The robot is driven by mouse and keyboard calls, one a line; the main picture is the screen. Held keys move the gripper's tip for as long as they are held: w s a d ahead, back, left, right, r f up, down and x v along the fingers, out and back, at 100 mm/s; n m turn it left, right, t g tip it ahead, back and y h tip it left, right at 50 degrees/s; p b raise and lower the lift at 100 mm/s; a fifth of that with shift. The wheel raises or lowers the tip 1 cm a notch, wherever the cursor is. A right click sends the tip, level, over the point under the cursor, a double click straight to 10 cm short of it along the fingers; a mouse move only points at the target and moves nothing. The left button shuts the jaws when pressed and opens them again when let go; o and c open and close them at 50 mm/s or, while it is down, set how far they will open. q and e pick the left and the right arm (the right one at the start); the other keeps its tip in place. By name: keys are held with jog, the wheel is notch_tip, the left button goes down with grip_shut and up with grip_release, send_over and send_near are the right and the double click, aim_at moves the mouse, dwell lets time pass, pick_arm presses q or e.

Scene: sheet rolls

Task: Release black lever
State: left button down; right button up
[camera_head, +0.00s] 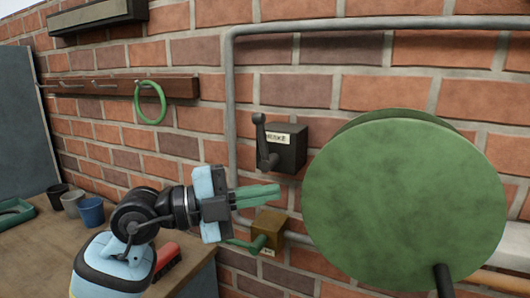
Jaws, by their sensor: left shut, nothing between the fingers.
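The black lever (261,138) stands nearly upright on the left side of a black wall box (289,145), which has a pale label that seems to read "BRAKE". My left gripper (278,191), with green fingers and light blue sides, comes in from the left. Its fingers are shut and empty, pointing right. In the picture they are just below the lever and box, apart from the lever. My right gripper is not in view.
A large green disc (404,200) takes up the right. Below the left gripper is a brownish wall box (269,230) with a green lever. A grey pipe (231,100) runs along the brick wall. The workbench (40,262) holds cups (90,211) and a red object (167,261).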

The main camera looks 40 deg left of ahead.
aim_at(260, 138)
pick_arm(q)
jog(key=s+a+r+n+t+y+b, duration=0.1)
jog(key=a+r+n+t+y, duration=0.2)
jog(key=a+r+y, duration=0.3)
jog(key=shift+a, duration=0.25)
jog(key=shift+r, duration=0.1)
jog(key=w+p, duration=0.1)
jog(key=w, duration=0.8)
jog(key=shift+w+a+r+p, duration=0.1)
jog(key=shift+w+p, duration=0.15)
jog(key=shift+p, duration=0.1)
jog(key=shift+a, duration=0.4)
jog(key=shift+s+a, duration=0.1)
jog(key=shift+a, duration=0.1)
jog(key=shift+a, duration=0.15)
